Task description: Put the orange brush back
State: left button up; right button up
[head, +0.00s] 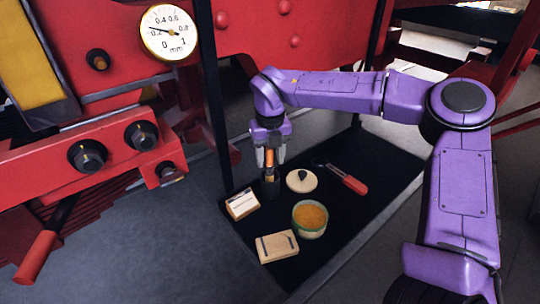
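The orange brush (269,160) stands upright, its lower end at a dark cup-like holder (270,188) on the black tray. I cannot tell how deep the brush sits in the holder. My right gripper (271,160) points down over the holder, with its grey fingers on either side of the brush. The picture is too small to tell whether the fingers press on the brush or stand slightly apart from it. My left gripper is not in view.
On the black tray (375,165) are a pale round lid (301,181), a red-handled tool (348,180), a tub of orange stuff (310,218) and two small boxes (242,204) (277,247). A dark post (213,100) rises at its left. Red machinery with a dial gauge (169,33) stands behind.

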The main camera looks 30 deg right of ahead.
jog(key=shift+r, duration=0.1)
jog(key=shift+r, duration=0.35)
notch_tip(320, 180, up, 7)
jog(key=shift+f+b, duration=0.1)
jog(key=shift+b, duration=0.45)
